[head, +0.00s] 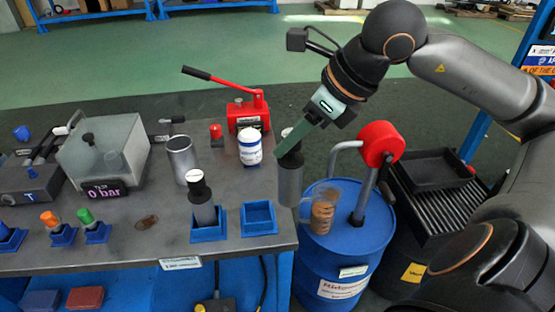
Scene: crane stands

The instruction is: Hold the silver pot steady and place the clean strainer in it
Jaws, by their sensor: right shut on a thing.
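The silver pot (184,160) is an open metal cylinder standing upright on the grey workbench, left of centre. My right gripper (290,146) is shut on the top of a grey cylindrical strainer (289,184). The strainer hangs upright by the bench's right edge, to the right of the pot and apart from it. My left gripper is not in view, and nothing holds the pot.
An empty blue holder (259,218) sits at the bench's front right. A white-and-blue jar (250,147) and red hand pump (247,114) stand between pot and strainer. A pressure tester (104,152) is left. A blue drum (345,255) with a clear jug (323,207) stands right.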

